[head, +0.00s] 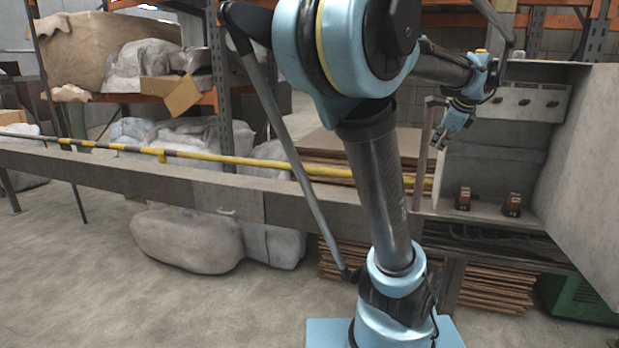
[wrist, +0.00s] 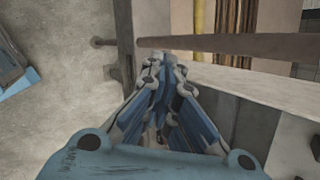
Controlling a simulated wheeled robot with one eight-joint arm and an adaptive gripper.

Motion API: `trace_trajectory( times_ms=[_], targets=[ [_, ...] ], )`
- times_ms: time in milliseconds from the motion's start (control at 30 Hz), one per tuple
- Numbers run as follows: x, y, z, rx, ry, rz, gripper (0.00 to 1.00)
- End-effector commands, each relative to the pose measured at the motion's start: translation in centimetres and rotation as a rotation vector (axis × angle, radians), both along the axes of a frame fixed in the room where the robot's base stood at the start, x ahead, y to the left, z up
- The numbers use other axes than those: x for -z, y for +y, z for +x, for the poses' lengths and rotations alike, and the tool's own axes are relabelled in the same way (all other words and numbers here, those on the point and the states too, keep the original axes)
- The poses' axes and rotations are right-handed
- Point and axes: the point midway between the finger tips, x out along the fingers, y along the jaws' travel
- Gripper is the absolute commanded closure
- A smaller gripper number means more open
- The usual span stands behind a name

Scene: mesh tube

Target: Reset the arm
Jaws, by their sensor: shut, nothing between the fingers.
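My gripper (head: 440,140) is at the right of the head view, at the end of my blue and black arm. It hangs by the left edge of a grey open cabinet (head: 490,160), pointing down and to the left. In the wrist view my gripper (wrist: 162,62) shows its blue fingers drawn together at the tips, with nothing between them. A grey edge of the structure and a bar lie beyond the fingertips in that view.
Two small orange-red items (head: 463,199) (head: 512,204) stand on the cabinet floor. A yellow-black bar (head: 215,158) runs along a long grey beam (head: 130,172). Stacked brown boards (head: 320,150) lie behind it. The concrete floor (head: 100,290) at the front left is clear.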

Motion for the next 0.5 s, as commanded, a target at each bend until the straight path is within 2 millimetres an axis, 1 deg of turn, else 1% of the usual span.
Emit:
trace_trajectory(
  times_ms=[33, 200, 267, 300, 400, 500],
  targets=[
    [1.3, 2.1, -0.5, -0.089, 0.018, -0.041, 1.0],
    [5.5, 7.9, -2.7, -0.395, 0.074, -0.195, 1.0],
    [6.9, 9.6, -3.7, -0.504, 0.09, -0.248, 1.0],
    [7.9, 10.8, -4.4, -0.578, 0.1, -0.283, 1.0],
    [10.5, 13.3, -6.3, -0.763, 0.125, -0.37, 1.0],
    [13.0, 15.5, -8.4, -0.946, 0.143, -0.455, 1.0]
  ],
)
